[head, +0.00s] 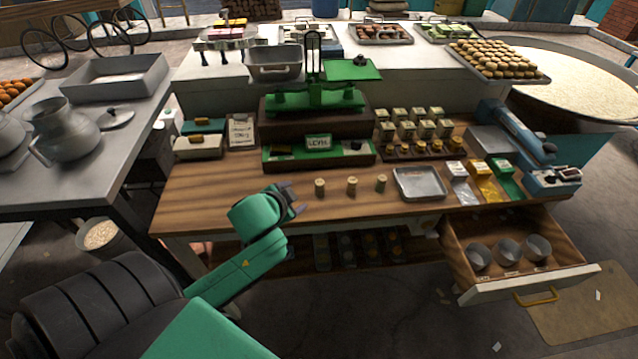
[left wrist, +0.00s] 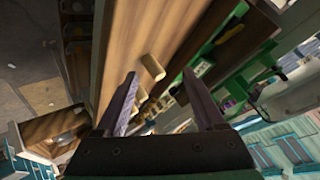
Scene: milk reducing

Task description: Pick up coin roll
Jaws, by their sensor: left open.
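Three small tan coin rolls stand upright in a row on the wooden counter: the left one (head: 320,187), the middle one (head: 351,186) and the right one (head: 382,183). My left gripper (head: 293,199) is open and empty, just left of the left coin roll near the counter's front edge. In the left wrist view a coin roll (left wrist: 152,68) shows beyond the tips of the open left gripper (left wrist: 160,85), apart from them. Which roll this is I cannot tell for sure. My right gripper is not in view.
A metal tray (head: 420,184) lies right of the rolls. A green scale (head: 318,100) stands behind, with a green-edged tray (head: 318,153) before it. An open drawer (head: 520,262) with metal cups juts out at front right. The counter around the rolls is clear.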

